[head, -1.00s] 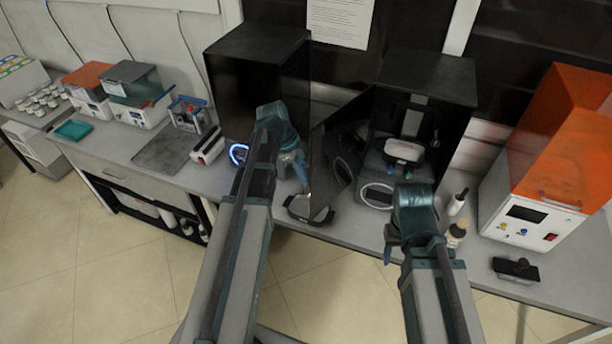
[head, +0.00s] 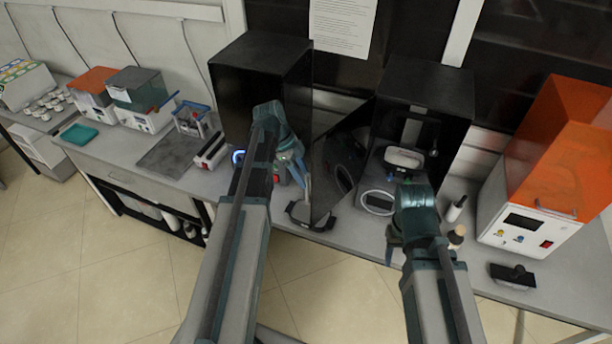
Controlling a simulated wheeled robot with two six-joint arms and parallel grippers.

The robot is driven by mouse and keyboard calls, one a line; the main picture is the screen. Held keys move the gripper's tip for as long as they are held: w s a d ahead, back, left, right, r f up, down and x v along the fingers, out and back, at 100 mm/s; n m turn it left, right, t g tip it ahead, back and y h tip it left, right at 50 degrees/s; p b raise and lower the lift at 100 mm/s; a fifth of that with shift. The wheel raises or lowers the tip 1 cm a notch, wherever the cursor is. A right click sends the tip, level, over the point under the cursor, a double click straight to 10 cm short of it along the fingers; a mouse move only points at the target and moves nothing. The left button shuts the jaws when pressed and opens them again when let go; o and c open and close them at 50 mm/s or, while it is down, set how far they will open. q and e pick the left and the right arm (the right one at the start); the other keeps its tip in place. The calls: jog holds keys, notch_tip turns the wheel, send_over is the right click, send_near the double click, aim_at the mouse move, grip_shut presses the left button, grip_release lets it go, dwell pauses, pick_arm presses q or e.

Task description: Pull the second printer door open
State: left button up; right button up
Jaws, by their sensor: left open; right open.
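The right-hand black printer (head: 425,88) stands at the back with its front open and its inside showing. Its dark, glossy door (head: 342,155) is swung out toward the left. The left-hand black printer (head: 258,75) stands beside it, its front partly hidden by my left arm. My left gripper (head: 303,182) is open, close to the door's free left edge; I cannot tell whether it touches. My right gripper (head: 394,245) is open and empty in front of the right-hand printer, its fingers partly hidden by my own wrist.
An orange-lidded machine (head: 555,150) stands at the right, with a black tool (head: 512,274) before it. Small bottles (head: 456,235) stand beside my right wrist. A black-framed tray (head: 312,215) lies at the bench's front edge, below the door. Boxes and a teal tray (head: 79,133) fill the left bench.

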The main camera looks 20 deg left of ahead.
pick_arm(q)
jog(key=p+v, duration=0.8)
jog(key=v, duration=0.2)
pick_arm(e)
notch_tip(320, 180, up, 9)
pick_arm(q)
jog(key=shift+s+f, duration=0.1)
jog(key=shift+f, duration=0.05)
pick_arm(e)
jog(key=shift+s, duration=0.15)
